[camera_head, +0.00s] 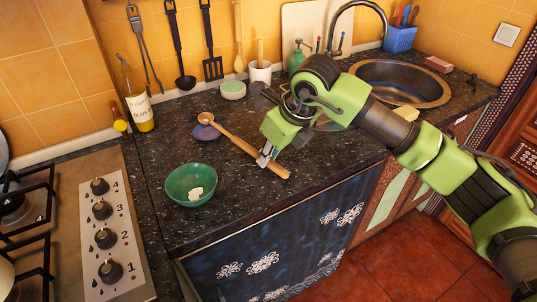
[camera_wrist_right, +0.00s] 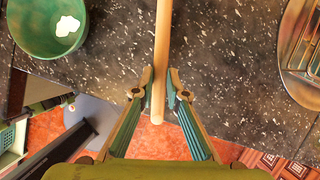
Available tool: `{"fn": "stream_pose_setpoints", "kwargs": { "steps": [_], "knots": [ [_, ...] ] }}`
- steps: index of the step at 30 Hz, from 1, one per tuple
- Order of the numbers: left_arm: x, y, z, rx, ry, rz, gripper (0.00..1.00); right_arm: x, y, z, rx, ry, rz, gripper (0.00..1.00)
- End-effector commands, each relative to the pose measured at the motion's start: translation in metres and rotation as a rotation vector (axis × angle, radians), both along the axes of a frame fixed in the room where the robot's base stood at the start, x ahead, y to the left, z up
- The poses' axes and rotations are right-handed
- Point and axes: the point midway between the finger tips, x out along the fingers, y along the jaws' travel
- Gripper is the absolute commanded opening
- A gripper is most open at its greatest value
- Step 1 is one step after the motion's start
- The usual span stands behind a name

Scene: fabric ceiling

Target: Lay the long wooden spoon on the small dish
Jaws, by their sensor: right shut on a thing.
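The long wooden spoon (camera_head: 236,141) lies slantwise over the counter, its round bowl end at the upper left and its handle end at the lower right. My right gripper (camera_head: 266,155) is shut on the handle close to its end. In the right wrist view the handle (camera_wrist_right: 163,45) runs up between the two fingers of the gripper (camera_wrist_right: 160,85). The small blue dish (camera_head: 205,132) sits on the counter under the spoon's bowl end, partly covered by it. I cannot tell whether the spoon touches the dish. My left gripper is not in view.
A green bowl (camera_head: 191,185) with a pale piece inside stands in front of the dish. The hob (camera_head: 110,240) is at left, the sink (camera_head: 415,85) at back right. An oil bottle (camera_head: 139,100) stands behind left. Counter between dish and backsplash is mostly clear.

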Motion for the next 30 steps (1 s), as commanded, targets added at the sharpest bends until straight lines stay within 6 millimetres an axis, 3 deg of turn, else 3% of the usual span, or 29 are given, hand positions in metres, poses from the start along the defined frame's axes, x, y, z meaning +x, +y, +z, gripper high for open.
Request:
{"fn": "stream_pose_setpoints", "kwargs": {
  "steps": [1, 2, 3, 4, 17, 30],
  "knots": [
    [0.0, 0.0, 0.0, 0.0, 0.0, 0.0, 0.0, 0.0, 0.0, 0.001, 0.001, -0.001, 0.0, 0.0],
    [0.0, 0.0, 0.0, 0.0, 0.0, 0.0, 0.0, 0.0, 0.0, 0.001, 0.0, -0.001, 0.0, 0.21],
    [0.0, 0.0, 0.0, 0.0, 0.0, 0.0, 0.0, 0.0, 0.0, 0.001, 0.0, -0.001, 0.0, 0.32],
    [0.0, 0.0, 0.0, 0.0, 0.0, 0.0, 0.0, 0.0, 0.0, 0.001, 0.0, -0.001, 0.0, 0.33],
    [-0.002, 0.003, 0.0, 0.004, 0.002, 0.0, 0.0, -0.001, -0.003, 0.008, 0.0, -0.002, -0.001, 0.33],
    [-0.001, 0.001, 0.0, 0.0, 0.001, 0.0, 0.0, -0.023, -0.03, 0.086, 0.0, -0.005, -0.001, 0.33]
  ]
}}
